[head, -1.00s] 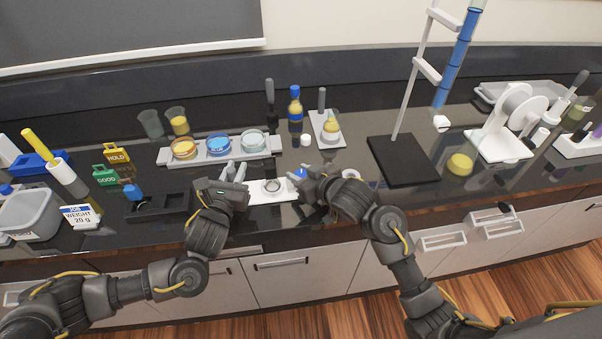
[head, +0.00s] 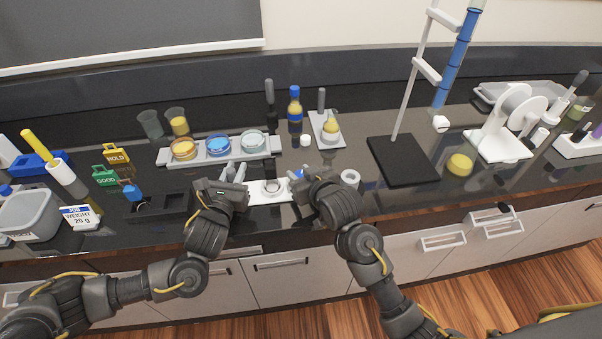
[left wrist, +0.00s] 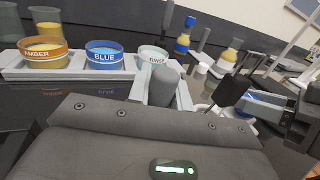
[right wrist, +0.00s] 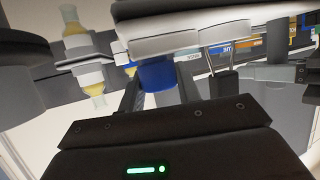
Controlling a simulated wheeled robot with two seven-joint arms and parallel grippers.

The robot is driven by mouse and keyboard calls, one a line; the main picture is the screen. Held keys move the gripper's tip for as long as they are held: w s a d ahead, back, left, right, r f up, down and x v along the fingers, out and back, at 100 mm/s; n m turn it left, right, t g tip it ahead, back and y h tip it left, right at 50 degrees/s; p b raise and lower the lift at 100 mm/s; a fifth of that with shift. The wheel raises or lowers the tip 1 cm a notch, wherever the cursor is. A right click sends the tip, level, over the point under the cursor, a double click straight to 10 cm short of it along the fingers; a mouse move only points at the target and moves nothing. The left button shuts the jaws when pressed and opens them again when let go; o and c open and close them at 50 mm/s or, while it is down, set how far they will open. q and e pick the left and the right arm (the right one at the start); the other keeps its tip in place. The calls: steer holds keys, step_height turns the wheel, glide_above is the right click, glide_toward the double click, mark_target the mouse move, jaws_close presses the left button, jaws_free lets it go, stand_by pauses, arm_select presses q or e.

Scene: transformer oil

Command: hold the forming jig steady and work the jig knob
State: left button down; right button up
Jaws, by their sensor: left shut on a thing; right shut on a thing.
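The forming jig (head: 262,197) is a white block with a round ring on top, on the dark bench at the front middle. My left gripper (head: 235,174) is shut on the jig's left end. The blue jig knob (head: 296,175) is at the jig's right end, mostly hidden by my right gripper (head: 302,184), which is shut on it. In the right wrist view the blue knob (right wrist: 157,74) shows between the dark fingers beside the white jig body (right wrist: 165,42). In the left wrist view the knob's blue side (left wrist: 238,109) shows near my right gripper.
A rack (head: 220,156) with amber, blue and rinse dishes stands behind the jig. A white ring (head: 350,177) lies right of my right gripper. A black stand base (head: 403,160) is further right.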

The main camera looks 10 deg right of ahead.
arm_select(q)
steer(key=shift+f, duration=0.15)
arm_select(e)
steer(key=o, duration=1)
steer(key=shift+c, duration=0.2)
steer(key=v, duration=1.2)
arm_select(q)
steer(key=c, duration=1.2)
jaws_free()
steer(key=shift+s, duration=0.1)
steer(key=v, duration=1.2)
